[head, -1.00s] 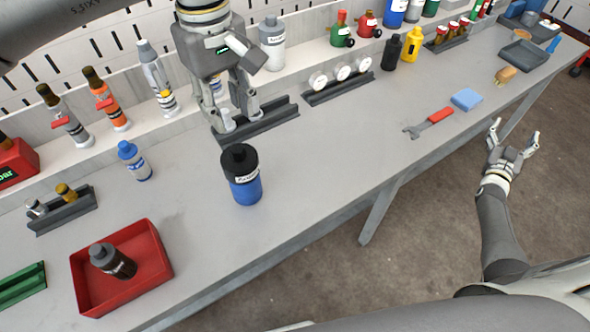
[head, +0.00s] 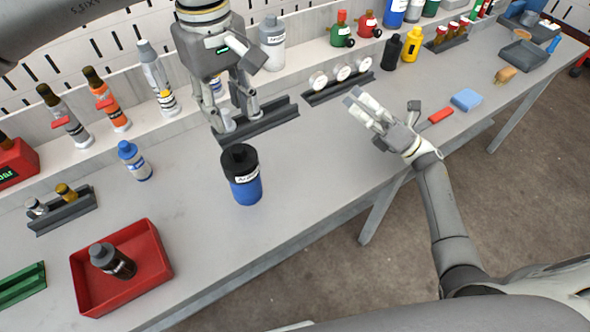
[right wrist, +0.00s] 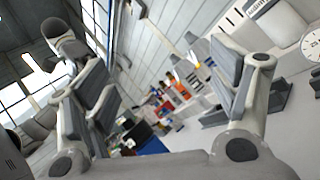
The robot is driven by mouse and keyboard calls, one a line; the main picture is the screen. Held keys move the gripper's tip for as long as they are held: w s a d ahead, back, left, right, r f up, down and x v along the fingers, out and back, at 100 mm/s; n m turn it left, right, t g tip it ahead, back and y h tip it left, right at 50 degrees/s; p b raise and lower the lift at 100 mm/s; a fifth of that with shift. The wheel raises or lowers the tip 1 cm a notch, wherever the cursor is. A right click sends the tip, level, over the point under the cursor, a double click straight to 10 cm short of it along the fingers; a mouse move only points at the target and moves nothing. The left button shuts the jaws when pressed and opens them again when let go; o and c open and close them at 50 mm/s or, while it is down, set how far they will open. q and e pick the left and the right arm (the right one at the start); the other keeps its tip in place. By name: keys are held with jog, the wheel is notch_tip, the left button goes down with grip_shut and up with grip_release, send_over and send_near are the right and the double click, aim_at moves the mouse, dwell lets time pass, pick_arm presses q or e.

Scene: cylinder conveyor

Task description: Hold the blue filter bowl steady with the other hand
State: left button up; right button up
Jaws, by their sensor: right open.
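The blue filter bowl (head: 247,191) stands upright on the bench under a black top with a white label (head: 240,161). My left gripper (head: 240,115) points down behind it, at the long dark rack. Its fingers are apart, with nothing clearly seen between them, and it does not touch the bowl. My right gripper (head: 358,100) is open and empty above the bench, well to the right of the bowl. Its spread fingers also show in the right wrist view (right wrist: 165,85), where I cannot make out the bowl.
A dark rack (head: 275,119) lies behind the bowl; another rack (head: 340,88) holds white round gauges. A red tray (head: 150,270) with a dark bottle is at front left. A blue-capped bottle (head: 138,166) stands left. A red-handled wrench (head: 440,115) lies beyond my right arm. Bench right of the bowl is clear.

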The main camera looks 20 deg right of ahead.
aim_at(245, 178)
jog(key=s+a+f+n+g, duration=0.2)
jog(key=a+n+g, duration=0.2)
jog(key=a, duration=0.1)
jog(key=s+a+f+n+g, duration=0.2)
jog(key=a+n+g, duration=0.2)
jog(key=a+n, duration=0.1)
jog(key=s+a+f+n+g, duration=0.2)
jog(key=s+a+n+g, duration=0.1)
jog(key=a+n+g, duration=0.1)
jog(key=shift+s+a+n+h, duration=0.1)
jog(key=shift+a+n+h, duration=0.35)
jog(key=shift+n, duration=0.15)
jog(key=f, duration=0.1)
jog(key=s+a+f, duration=0.1)
jog(key=shift+a+f+g, duration=0.2)
jog(key=shift+f+g, duration=0.1)
jog(key=shift+s+a+f+m, duration=0.15)
jog(key=shift+a+m, duration=0.15)
jog(key=shift+a, duration=0.05)
jog(key=a, duration=0.3)
jog(key=w+a, duration=0.1)
jog(key=a, duration=0.6)
jog(key=shift+w+a, duration=0.1)
jog(key=shift+w, duration=0.05)
jog(key=shift+c, duration=0.5)
